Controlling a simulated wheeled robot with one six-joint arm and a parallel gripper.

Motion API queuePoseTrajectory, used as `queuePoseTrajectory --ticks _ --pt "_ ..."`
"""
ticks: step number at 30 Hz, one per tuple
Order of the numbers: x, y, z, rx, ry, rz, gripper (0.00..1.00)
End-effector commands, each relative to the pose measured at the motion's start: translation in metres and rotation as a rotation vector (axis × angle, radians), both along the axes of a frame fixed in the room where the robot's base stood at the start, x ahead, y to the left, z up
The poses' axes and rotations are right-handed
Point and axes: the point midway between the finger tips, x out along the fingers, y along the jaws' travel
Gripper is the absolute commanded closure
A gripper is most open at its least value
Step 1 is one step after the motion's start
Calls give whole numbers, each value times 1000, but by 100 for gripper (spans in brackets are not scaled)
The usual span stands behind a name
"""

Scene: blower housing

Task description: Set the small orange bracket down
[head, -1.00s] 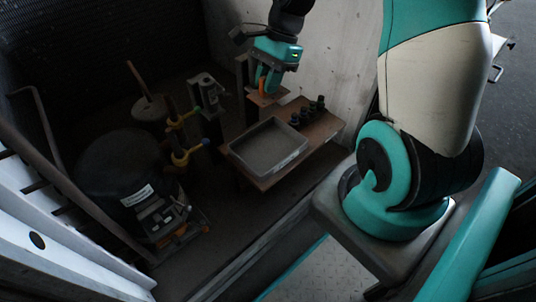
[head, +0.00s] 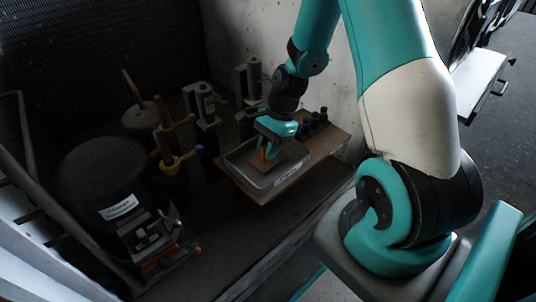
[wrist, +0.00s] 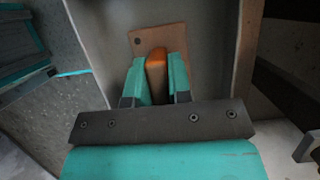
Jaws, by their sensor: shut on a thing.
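The small orange bracket (wrist: 156,62) stands between the two teal fingers of my gripper (wrist: 160,80) in the wrist view. Its upright part is orange and rounded, above a flat brownish plate with a hole. In the head view my gripper (head: 268,148) is over the grey tray (head: 287,183), with the bracket (head: 262,154) showing as an orange spot at the fingers. My gripper is shut on the bracket. The bracket is inside or just above the tray; I cannot tell whether its plate touches the tray floor.
The tray sits on a brown board (head: 326,150) with several dark knobs (head: 316,120) at its back right. Yellow-handled clamps (head: 176,158) and a large black drum (head: 100,178) stand to the left. A pale wall rises behind.

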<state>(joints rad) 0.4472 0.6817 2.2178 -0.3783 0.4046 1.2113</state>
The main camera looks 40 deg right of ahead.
Motion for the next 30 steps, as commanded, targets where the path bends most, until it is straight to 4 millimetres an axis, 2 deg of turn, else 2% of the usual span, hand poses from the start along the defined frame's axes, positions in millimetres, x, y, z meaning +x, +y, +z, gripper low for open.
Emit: queuePoseTrajectory --ticks 1,12,13,15,16,25,30 --pt "0 0 -8 0 1 0 100" --pt "0 0 -10 0 0 0 100" --pt "0 0 -9 -1 0 0 74" --pt "0 0 -9 -1 0 0 58" --pt "0 0 -9 -1 0 0 56" --pt "0 0 -7 -1 -1 0 56" --pt "1 -9 19 -2 -3 -2 56"
